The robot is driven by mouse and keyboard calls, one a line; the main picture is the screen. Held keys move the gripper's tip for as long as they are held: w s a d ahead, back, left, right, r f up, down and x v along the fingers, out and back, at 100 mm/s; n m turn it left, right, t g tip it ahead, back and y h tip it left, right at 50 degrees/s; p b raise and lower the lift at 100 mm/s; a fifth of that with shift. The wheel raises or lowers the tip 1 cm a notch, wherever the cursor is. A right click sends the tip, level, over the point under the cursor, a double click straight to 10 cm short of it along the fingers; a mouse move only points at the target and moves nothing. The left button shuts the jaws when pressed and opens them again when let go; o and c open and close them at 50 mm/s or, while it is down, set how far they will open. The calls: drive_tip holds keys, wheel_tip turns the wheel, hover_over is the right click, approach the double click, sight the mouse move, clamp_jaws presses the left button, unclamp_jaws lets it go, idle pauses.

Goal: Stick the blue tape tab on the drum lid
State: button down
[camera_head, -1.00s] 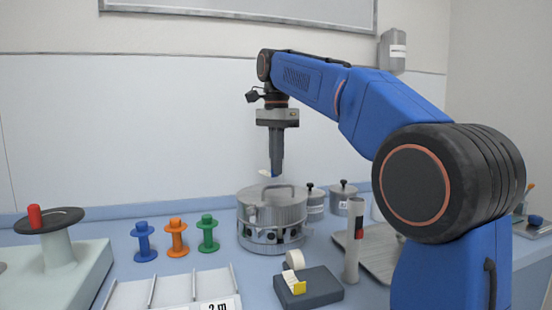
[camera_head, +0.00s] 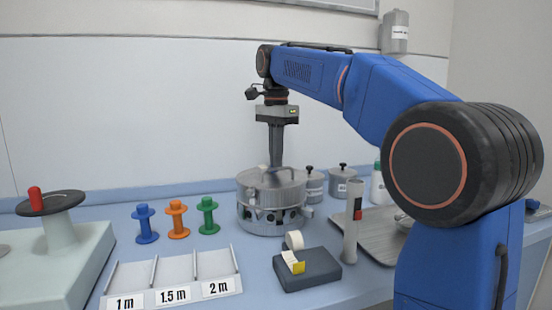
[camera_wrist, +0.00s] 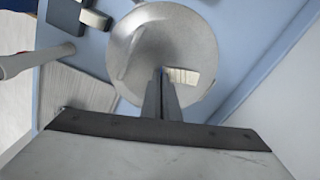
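The drum (camera_head: 272,213) is a grey metal cylinder with holes in its side, and its lid (camera_head: 290,182) has a handle. My gripper (camera_head: 275,164) points straight down just over the lid, its narrow fingers close together. The fingers look shut on this tape tab. The tab lies at or just above the lid (camera_wrist: 200,40); whether it touches cannot be told.
A tape dispenser (camera_head: 308,270) with a white roll stands in front of the drum. A grey cylinder (camera_head: 352,222) stands upright at its right. Blue, orange and green spools (camera_head: 178,219) and labelled slots (camera_head: 170,275) are at the left. Lidded pots (camera_head: 343,182) stand behind right.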

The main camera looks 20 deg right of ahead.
drive_tip(key=c, duration=2)
unclamp_jaws()
wheel_tip(320, 180, up, 7)
drive_tip(key=shift+f, duration=0.1)
drive_tip(key=shift+r, duration=0.35)
